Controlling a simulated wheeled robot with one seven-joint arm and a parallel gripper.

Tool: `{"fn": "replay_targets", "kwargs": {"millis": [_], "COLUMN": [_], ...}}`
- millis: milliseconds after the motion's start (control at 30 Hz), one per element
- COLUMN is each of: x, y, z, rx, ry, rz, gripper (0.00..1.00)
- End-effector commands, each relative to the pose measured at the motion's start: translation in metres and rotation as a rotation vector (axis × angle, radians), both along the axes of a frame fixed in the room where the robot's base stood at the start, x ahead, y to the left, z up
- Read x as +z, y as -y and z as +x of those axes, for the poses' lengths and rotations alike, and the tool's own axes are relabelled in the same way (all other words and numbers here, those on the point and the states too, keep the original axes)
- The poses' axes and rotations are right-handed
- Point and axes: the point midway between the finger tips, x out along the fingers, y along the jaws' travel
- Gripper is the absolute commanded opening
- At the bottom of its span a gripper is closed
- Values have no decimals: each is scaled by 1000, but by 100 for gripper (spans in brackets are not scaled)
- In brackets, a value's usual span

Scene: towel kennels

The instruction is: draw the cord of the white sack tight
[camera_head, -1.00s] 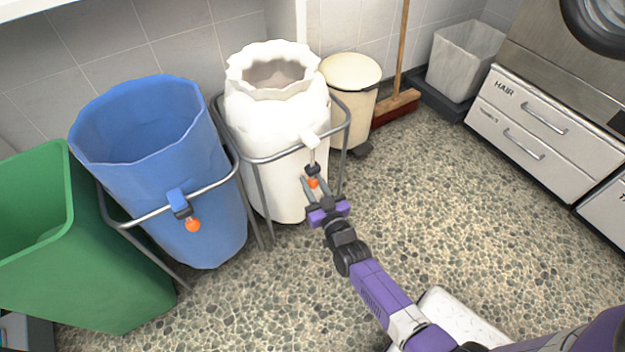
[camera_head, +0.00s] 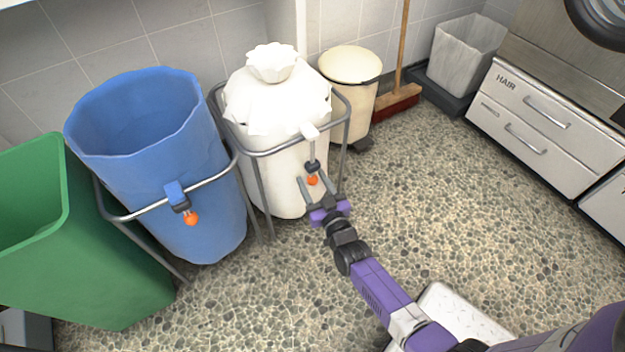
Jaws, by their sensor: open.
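The white sack (camera_head: 275,105) hangs in a grey metal frame (camera_head: 262,152) at the centre left. Its mouth is gathered into a narrow, ruffled neck at the top. A white tab on its front carries a dark toggle and an orange cord ball (camera_head: 312,180). My gripper (camera_head: 318,187) is open at the front of the sack, its two fingers either side of the orange ball. I cannot tell whether the fingers touch it.
A blue sack (camera_head: 165,150) with its own orange ball stands to the left, mouth open. A green bin (camera_head: 85,250) is further left. A cream pedal bin (camera_head: 350,85), a broom (camera_head: 398,100) and drawers (camera_head: 535,115) stand right. The pebbled floor between is clear.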

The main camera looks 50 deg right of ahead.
Motion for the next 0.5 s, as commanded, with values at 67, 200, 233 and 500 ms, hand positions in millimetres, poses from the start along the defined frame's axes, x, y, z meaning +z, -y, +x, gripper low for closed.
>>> {"fn": "replay_targets", "kwargs": {"millis": [67,200,233,500], "x": [2,2,2,1], "y": [-5,-15,-17,-30], "z": [-10,-32,-36,-63], "rx": [0,0,1,1], "ry": [-2,-4,-4,-3], "rz": [1,2,2,1], "gripper": [51,51,51,51]}}
